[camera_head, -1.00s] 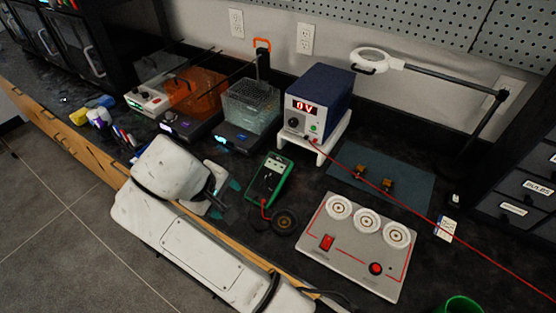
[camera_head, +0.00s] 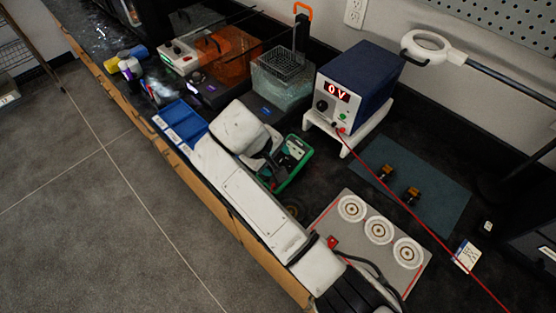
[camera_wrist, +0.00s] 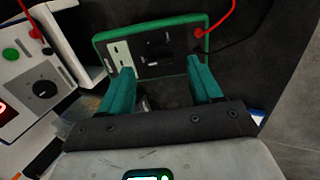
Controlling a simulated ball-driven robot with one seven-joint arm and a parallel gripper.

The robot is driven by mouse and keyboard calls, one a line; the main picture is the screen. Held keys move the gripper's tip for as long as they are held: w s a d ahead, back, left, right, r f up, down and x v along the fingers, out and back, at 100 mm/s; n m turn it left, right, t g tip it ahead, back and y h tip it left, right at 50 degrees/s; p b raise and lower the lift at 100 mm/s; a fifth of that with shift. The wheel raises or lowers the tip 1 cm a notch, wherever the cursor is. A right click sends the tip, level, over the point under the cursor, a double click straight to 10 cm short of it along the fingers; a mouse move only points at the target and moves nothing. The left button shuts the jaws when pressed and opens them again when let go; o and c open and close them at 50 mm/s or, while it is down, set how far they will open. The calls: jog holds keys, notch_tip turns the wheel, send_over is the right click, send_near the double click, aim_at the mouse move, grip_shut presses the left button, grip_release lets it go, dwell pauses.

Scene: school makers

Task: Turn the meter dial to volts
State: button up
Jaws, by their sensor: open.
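The meter (camera_head: 297,150) is a handheld unit with a green rim and dark face, lying on the bench in front of the blue power supply. My arm covers part of it in the head view. In the wrist view the meter (camera_wrist: 180,62) spans the top middle, with a red lead at its upper right end.
The blue power supply (camera_head: 352,85) reads 0 V and stands on a white stand close behind the meter. A grey panel with white round sockets (camera_head: 345,222) lies to the right. A red lead (camera_head: 420,218) crosses the bench. Blue trays (camera_head: 183,122) lie left of my arm.

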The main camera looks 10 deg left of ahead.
aim_at(278, 164)
jog(key=shift+x, duration=1.7)
jog(key=shift+s+a, duration=0.1)
jog(key=shift+c, duration=0.5)
jog(key=c, duration=0.9)
jog(key=shift+c, duration=0.2)
jog(key=shift+m, duration=0.4)
jog(key=m, duration=0.4)
jog(key=shift+a+m, duration=0.1)
jog(key=shift+m, duration=0.3)
jog(key=m, duration=0.6)
